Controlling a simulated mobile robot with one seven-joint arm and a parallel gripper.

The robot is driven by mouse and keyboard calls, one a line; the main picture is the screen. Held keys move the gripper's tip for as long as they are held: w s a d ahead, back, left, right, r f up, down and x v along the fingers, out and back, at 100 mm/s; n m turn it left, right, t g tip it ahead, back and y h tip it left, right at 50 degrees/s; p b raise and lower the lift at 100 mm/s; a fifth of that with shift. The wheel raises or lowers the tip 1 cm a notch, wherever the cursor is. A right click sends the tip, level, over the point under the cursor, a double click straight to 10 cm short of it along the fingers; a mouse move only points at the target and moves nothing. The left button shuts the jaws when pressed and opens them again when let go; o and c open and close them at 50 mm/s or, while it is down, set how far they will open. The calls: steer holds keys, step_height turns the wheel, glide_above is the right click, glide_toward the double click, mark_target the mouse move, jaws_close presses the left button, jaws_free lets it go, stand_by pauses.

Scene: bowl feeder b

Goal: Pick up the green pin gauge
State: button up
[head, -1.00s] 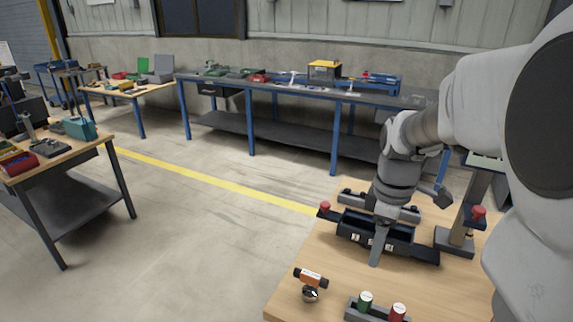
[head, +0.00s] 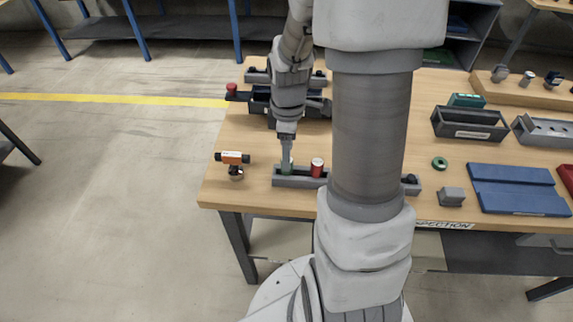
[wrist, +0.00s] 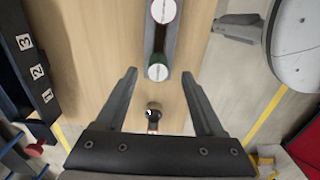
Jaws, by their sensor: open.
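The green pin gauge (head: 288,171) stands in a grey rack (head: 302,183) near the front edge of the wooden table. In the wrist view the green pin gauge (wrist: 158,72) shows from above with a pale round top. My gripper (head: 287,160) is pointed down over it and hides part of it. In the wrist view my gripper (wrist: 159,76) is open, with the pin between its two fingertips in the picture. How far the tips are above or around the pin is hard to tell. A red pin gauge (head: 317,167) stands beside it in the same rack.
An orange and black device (head: 235,158) stands left of the rack. A black numbered holder (wrist: 35,75) lies behind the rack. Right of my arm are a grey block (head: 451,196), a green ring (head: 439,163), a dark bin (head: 470,124) and a blue mat (head: 517,189).

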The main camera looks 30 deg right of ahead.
step_height(320, 180, down, 4)
steer(key=shift+w+f, duration=0.1)
steer(key=shift+w, duration=0.05)
steer(key=shift+c, duration=0.2)
jaws_close()
